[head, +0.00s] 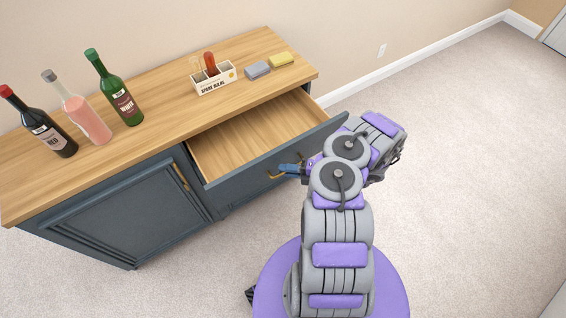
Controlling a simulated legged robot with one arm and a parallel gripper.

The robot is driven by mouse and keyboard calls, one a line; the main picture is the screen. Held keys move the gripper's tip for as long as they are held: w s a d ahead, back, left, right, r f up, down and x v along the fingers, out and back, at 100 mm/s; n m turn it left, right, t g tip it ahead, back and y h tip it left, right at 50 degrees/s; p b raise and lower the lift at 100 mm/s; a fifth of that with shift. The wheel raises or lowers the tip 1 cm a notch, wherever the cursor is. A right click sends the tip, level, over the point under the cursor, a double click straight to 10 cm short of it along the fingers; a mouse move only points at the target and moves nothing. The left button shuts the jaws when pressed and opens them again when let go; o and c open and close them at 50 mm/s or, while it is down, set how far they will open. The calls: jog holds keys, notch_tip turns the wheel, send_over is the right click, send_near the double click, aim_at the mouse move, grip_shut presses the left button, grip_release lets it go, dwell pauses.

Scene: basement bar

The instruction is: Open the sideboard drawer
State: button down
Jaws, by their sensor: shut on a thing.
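The sideboard (158,92) is dark blue-grey with a light wood top. Its drawer (235,149) is pulled well out, and its bare wooden inside shows and looks empty. A brass handle (271,177) sits on the drawer front (239,175). My gripper (283,171) is at this handle and shut on it. My arm hides the right part of the drawer front.
A dark red-capped bottle (41,127), a pink bottle (82,116) and a green bottle (117,95) stand on the top's left. A white caddy (214,79), a grey sponge (257,70) and a yellow sponge (281,60) are at right. A closed cupboard door (125,215) is below. Carpet at right is clear.

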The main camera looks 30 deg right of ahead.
jog(key=shift+s+f, duration=0.15)
jog(key=shift+s, duration=0.95)
jog(key=c, duration=1.2)
grip_release()
jog(key=shift+w+d, duration=0.1)
jog(key=p+v, duration=0.3)
jog(key=v, duration=1.4)
jog(key=shift+s, duration=0.2)
jog(key=shift+w+d, duration=0.1)
